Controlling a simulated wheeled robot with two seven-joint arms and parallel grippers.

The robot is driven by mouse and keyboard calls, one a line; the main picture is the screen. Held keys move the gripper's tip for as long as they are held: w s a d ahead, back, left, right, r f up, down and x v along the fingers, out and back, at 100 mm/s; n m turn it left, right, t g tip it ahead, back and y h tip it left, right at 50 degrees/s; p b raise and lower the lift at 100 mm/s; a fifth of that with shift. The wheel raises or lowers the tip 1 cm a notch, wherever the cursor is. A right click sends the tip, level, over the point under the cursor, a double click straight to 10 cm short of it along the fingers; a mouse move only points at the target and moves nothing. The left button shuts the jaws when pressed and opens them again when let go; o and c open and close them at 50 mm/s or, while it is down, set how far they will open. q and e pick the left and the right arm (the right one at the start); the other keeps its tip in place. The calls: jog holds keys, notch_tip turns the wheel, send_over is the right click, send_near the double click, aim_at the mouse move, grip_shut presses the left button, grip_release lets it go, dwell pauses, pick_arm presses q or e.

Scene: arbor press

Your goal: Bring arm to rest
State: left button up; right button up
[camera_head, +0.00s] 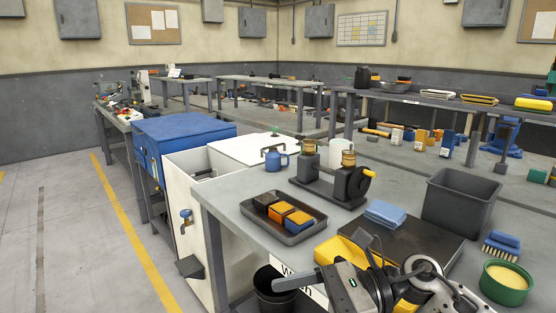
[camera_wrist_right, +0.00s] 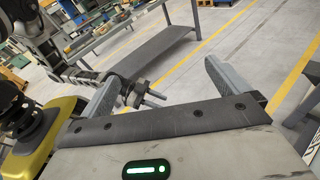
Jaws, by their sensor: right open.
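My right gripper (camera_head: 318,262) is low in the head view, over the near edge of the work table (camera_head: 238,208). Its fingers stand apart with nothing held. In the right wrist view the open fingers (camera_wrist_right: 160,78) point toward the floor and other benches. A dark part with thin rods shows near the left finger; I cannot tell what it is. The arbor press (camera_head: 352,184) stands upright on the table, beyond the gripper and apart from it.
A dark tray (camera_head: 292,238) with orange, black and blue blocks is close beyond the gripper. A blue cloth (camera_head: 387,213), grey bin (camera_head: 458,203), brush (camera_head: 501,246) and green bowl (camera_head: 505,285) stand to the right. A black bucket (camera_head: 276,292) is below the table edge. The left aisle floor is clear.

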jog(key=s+d+f+n+t+h, duration=0.1)
jog(key=d+f+n+t+h, duration=0.4)
jog(key=f+n+t, duration=0.65)
jog(key=s+d+f+n+t+h, duration=0.1)
jog(key=d+f+n+t+h, duration=0.4)
jog(key=n, duration=1.2)
jog(key=s+d+f+m+g+h, duration=0.2)
jog(key=s+f+m+g, duration=0.2)
jog(key=s+f+m, duration=0.3)
notch_tip(320, 180, down, 2)
jog(key=shift+s+m+h, duration=0.35)
jog(key=shift+s+h, duration=0.05)
jog(key=shift+s, duration=0.85)
jog(key=shift+d, duration=0.1)
